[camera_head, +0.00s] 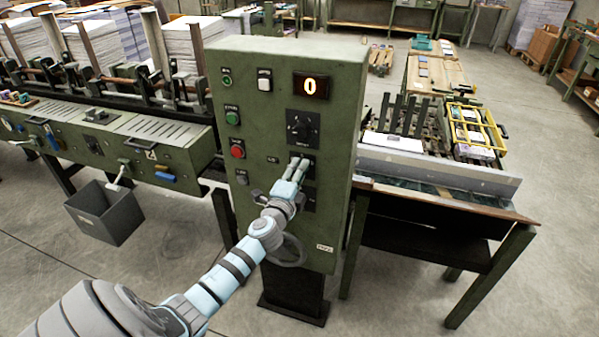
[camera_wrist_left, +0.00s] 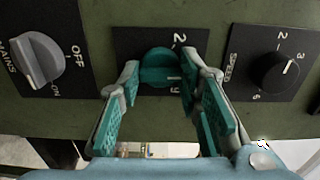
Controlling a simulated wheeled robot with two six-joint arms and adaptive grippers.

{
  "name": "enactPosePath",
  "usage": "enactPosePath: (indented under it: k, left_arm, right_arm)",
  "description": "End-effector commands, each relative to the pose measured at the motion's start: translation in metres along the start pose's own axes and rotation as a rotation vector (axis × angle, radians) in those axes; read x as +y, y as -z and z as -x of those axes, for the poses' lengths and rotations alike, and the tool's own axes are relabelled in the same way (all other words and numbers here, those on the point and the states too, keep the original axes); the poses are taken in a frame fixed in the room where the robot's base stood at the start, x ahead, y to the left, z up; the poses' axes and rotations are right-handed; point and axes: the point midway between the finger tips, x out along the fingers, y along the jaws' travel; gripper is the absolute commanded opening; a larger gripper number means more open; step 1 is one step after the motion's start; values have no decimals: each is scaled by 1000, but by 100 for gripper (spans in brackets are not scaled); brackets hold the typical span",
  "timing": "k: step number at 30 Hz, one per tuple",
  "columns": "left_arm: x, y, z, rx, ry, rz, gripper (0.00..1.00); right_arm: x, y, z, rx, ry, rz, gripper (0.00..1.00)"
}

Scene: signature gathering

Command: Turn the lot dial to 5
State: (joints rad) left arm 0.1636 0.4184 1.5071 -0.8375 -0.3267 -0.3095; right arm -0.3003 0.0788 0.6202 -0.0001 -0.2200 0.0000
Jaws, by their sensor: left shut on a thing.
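The green control cabinet (camera_head: 262,90) stands in the middle of the head view, with a lit display (camera_head: 311,86) reading 0. My left gripper (camera_head: 299,163) reaches its front at the middle dial of a vertical row. In the left wrist view the teal dial knob (camera_wrist_left: 158,66) on a black plate (camera_wrist_left: 193,37) sits between the fingers of my left gripper (camera_wrist_left: 160,80). The fingers are shut on this knob. A 2 shows on the plate; the rest of the scale and the label are partly hidden, and the pointer's setting cannot be read. My right gripper is not in view.
A grey MAINS dial (camera_wrist_left: 38,58) and a black SPEED dial (camera_wrist_left: 280,70) flank the held knob closely in the wrist view. Push buttons (camera_head: 235,148) line the cabinet's left side. A handwheel (camera_head: 288,250) is below my wrist.

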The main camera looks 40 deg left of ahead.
Motion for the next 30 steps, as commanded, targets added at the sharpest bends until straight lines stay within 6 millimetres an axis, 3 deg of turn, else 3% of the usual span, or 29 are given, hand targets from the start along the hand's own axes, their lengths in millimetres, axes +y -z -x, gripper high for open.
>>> enactPosePath:
  k: [16, 17, 20, 30]
  left_arm:
    - [0, 0, 0, 0, 1, -26, 4]
    - [0, 0, 0, 0, 1, -26, 36]
    - [0, 0, 0, 0, 1, -26, 52]
    - [1, 0, 3, 0, 0, -26, 52]
  right_arm:
    - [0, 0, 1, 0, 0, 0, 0]
    - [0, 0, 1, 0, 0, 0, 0]
    - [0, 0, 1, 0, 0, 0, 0]
    - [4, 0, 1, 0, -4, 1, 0]
